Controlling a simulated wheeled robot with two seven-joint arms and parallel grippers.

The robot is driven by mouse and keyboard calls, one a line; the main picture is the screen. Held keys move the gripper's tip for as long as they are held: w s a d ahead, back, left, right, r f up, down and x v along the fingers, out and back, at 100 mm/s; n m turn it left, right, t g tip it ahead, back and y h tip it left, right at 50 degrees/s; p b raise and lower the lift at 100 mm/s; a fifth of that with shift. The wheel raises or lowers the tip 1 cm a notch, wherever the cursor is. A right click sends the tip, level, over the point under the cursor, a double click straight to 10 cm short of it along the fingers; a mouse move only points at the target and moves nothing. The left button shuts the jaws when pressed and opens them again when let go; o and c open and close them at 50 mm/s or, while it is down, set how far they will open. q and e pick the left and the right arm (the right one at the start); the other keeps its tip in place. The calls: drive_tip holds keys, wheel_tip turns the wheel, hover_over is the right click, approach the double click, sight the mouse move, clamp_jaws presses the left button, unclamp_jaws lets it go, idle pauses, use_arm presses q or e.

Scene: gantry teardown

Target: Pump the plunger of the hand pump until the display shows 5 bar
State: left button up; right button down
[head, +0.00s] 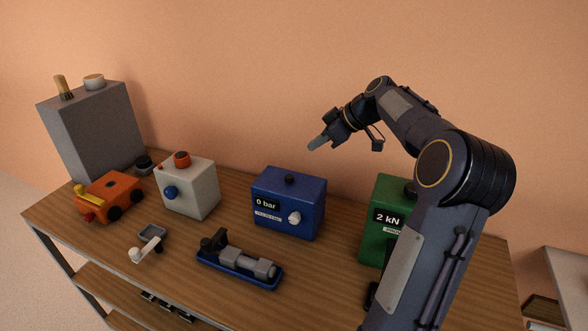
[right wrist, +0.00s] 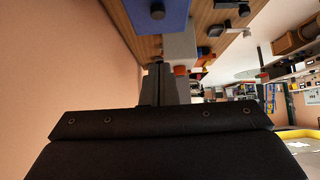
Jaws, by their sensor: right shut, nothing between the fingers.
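The hand pump looks to be the blue box (head: 285,212) in the middle of the bench. Its small display (head: 266,203) reads 0 bar. My left gripper is out of view.
A green box (head: 383,240) reading 2 kN stands at right, partly behind my right arm. A white box (head: 190,190), an orange toy-like vehicle (head: 110,196) and a tall grey box (head: 95,135) stand left.

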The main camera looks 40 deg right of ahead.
drive_tip(key=p, duration=0.2)
hover_over(295, 184)
wheel_tip(295, 184, down, 6)
drive_tip(key=shift+w, duration=0.1)
wheel_tip(295, 184, down, 3)
drive_tip(key=shift+r+p, duration=0.2)
drive_tip(key=shift+p, duration=0.35)
drive_tip(key=shift+d+f, duration=0.1)
drive_tip(key=shift+f, duration=0.75)
